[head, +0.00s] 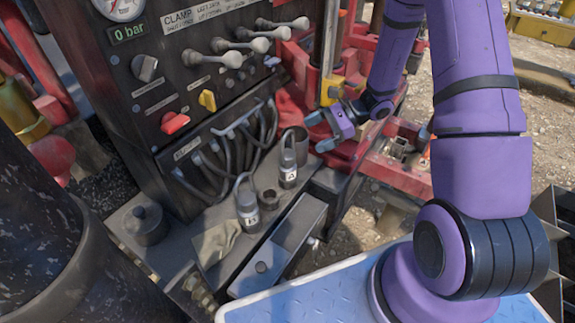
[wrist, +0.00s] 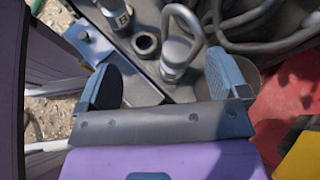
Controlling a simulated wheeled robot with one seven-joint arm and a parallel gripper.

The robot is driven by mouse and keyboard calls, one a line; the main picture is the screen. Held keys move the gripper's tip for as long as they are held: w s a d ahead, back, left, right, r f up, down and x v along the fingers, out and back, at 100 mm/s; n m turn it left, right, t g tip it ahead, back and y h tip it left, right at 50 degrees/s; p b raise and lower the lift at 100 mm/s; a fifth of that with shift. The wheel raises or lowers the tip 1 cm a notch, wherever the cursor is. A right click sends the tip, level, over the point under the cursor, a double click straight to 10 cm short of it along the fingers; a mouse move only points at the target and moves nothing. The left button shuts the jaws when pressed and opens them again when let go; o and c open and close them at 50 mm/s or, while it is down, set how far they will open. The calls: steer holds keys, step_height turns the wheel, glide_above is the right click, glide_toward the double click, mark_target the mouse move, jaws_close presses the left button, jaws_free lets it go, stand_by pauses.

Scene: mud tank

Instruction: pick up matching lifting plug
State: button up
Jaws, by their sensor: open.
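Two grey metal lifting plugs with wire-loop tops stand upright on the ledge below the control panel. The nearer plug (head: 247,208) has a white label that looks like B. The farther plug (head: 289,165) has a label too small to read surely. A short open ring (head: 269,199) stands between them. My gripper (head: 328,132) is open and empty, just right of the farther plug. In the wrist view one looped plug (wrist: 177,58) shows beyond and between my spread fingers (wrist: 160,68), apart from both. The B plug (wrist: 117,17) and the ring (wrist: 146,43) show at upper left.
A grey tray (head: 290,237) lies in front of the plugs, with a cloth (head: 215,243) beside it. Bent hoses (head: 235,140) hang close behind. A black pipe (head: 40,230) stands at left. Red machinery (head: 395,165) is right of my gripper.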

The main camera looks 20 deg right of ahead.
mark_target(288, 161)
step_height(288, 161, down, 8)
steer(key=d+m+t, duration=0.2)
steer(key=m, duration=0.2)
steer(key=x, duration=0.7)
steer(key=w+x, duration=0.1)
steer(key=x, duration=0.3)
steer(key=shift+d+f, duration=0.15)
steer(key=shift+f, duration=0.05)
steer(key=shift+w, duration=0.1)
jaws_close()
steer(key=shift+r, duration=0.15)
